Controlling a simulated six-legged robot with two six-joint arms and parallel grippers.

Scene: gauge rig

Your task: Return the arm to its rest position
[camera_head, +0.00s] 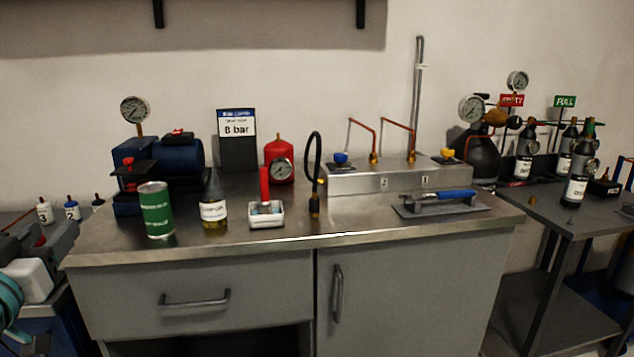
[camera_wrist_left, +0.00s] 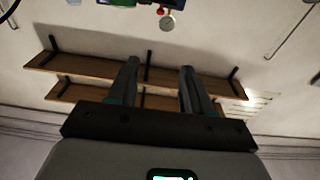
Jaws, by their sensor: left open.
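My left gripper (camera_wrist_left: 158,82) shows in the left wrist view with its two dark fingers apart. Nothing is between them. Behind the fingers are a bare wall and wooden shelves (camera_wrist_left: 95,93), so the gripper is clear of the bench objects. In the head view, parts of my left arm show at the lower left edge, beside the workbench (camera_head: 285,240). The fingertips cannot be made out clearly there. My right gripper is in neither view.
The bench holds a blue compressor (camera_head: 180,157), green can (camera_head: 156,208), labelled bottle (camera_head: 213,212), white tray (camera_head: 267,220), red gauge unit (camera_head: 279,160) and steel manifold box (camera_head: 385,180). Gas bottles (camera_head: 525,150) stand on the right side table. The bench's front strip is mostly clear.

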